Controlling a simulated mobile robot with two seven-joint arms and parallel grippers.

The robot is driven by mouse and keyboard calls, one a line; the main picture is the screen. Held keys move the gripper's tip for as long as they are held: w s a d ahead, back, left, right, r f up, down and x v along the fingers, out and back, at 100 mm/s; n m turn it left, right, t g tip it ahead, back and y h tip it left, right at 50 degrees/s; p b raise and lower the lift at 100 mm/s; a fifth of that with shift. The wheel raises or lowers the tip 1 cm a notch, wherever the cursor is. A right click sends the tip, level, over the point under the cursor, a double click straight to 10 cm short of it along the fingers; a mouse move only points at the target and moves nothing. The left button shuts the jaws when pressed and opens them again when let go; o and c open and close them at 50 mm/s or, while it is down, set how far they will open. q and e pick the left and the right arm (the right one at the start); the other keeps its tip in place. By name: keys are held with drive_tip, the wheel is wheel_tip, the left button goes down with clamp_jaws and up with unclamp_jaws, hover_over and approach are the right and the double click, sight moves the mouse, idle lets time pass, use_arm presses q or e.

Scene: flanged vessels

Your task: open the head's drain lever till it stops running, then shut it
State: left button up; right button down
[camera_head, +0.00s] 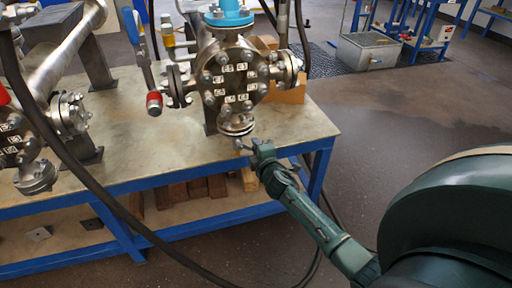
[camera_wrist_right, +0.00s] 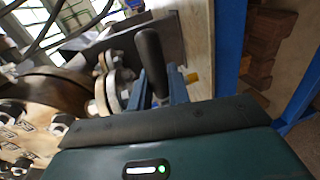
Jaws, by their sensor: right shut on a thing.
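The round steel head (camera_head: 230,78), with bolts and small white number tags, stands over the workbench. Its bottom flange (camera_head: 237,123) has a small drain fitting under it, partly hidden by my right gripper (camera_head: 262,152). In the right wrist view the dark-handled drain lever (camera_wrist_right: 151,58) stands up between the two fingers of my right gripper (camera_wrist_right: 157,95), which is shut on it. The bolted flange (camera_wrist_right: 112,82) is just left of the lever there. I cannot make out any liquid running from the drain. My left gripper is not in view.
The bench top (camera_head: 115,150) is bare in front of the head. A red-ended handle (camera_head: 154,103) hangs left of it. A second vessel (camera_head: 40,140) is at far left. A black hose (camera_head: 85,180) crosses the front. Wooden blocks (camera_head: 195,188) lie on the lower shelf.

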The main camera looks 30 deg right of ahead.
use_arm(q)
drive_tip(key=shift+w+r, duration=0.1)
use_arm(e)
drive_tip(key=shift+r, duration=0.15)
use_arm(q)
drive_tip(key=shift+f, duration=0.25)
use_arm(e)
drive_tip(key=shift+n, duration=0.3)
drive_tip(key=c, duration=1.4)
unclamp_jaws()
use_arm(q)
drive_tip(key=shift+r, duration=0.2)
use_arm(e)
drive_tip(key=shift+o, duration=0.2)
drive_tip(key=shift+s, duration=0.25)
use_arm(q)
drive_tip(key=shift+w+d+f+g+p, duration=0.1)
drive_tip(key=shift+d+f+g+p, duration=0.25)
drive_tip(key=shift+p, duration=0.55)
use_arm(e)
drive_tip(key=v, duration=1.2)
drive_tip(key=shift+s+a+r, duration=0.15)
drive_tip(key=shift+s, duration=0.15)
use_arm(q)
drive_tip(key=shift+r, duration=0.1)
